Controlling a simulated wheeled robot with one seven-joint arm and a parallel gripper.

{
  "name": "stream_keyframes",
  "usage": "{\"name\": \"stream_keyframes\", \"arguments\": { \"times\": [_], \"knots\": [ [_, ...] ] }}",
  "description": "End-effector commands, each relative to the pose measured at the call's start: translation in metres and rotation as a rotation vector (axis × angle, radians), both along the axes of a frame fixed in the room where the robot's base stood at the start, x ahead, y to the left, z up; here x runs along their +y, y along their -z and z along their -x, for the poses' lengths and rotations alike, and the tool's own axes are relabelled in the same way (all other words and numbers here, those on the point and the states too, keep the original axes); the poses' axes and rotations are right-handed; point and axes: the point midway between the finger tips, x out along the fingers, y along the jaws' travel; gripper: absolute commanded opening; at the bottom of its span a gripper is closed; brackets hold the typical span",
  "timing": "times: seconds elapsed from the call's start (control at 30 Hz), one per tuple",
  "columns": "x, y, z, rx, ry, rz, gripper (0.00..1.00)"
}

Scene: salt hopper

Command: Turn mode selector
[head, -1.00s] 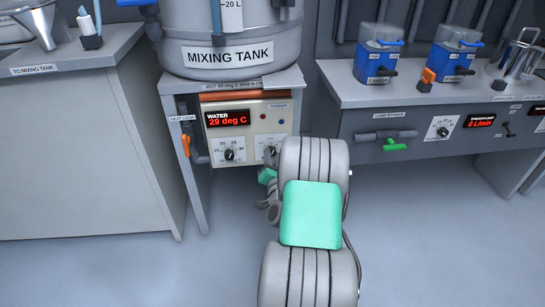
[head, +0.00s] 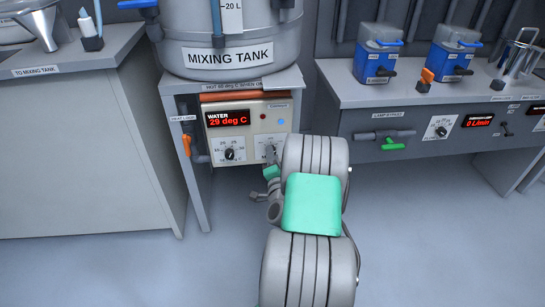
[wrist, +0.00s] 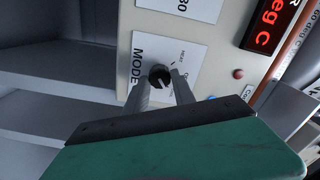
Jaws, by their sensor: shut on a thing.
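The mode selector is a small black round knob (wrist: 159,77) on a white plate marked MODE, in the wrist view. My gripper (wrist: 161,84) has its two grey fingers on either side of this knob and is shut on it. A pale pointer line shows on the knob's face, but its exact setting is hard to read. In the head view the selector's white plate (head: 262,147) is at the lower right of the control panel (head: 245,135) under the mixing tank. My arm hides most of the knob and fingers there.
The display (head: 229,118) reads WATER 29 deg C, with a temperature dial (head: 230,154) below it. A red lamp (head: 263,116) and a bright blue lamp (head: 281,122) are above the selector. A valve with an orange handle (head: 187,145) is at the panel's left.

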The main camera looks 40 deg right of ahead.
Motion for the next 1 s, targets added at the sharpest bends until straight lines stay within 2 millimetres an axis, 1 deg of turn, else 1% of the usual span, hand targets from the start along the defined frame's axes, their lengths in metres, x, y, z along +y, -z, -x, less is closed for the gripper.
{"name": "stream_keyframes", "arguments": {
  "times": [0.3,0.33,0.57,0.87,1.0],
  "knots": [
    [0.000,0.000,0.000,-0.001,0.001,-0.001,0.00],
    [0.000,0.000,0.000,-0.001,0.001,-0.001,0.33],
    [0.000,0.000,0.000,-0.001,0.000,-0.001,0.52],
    [0.001,0.001,0.002,0.000,0.000,-0.001,0.53],
    [0.008,0.001,0.015,-0.002,0.003,-0.001,0.53]
  ]
}}
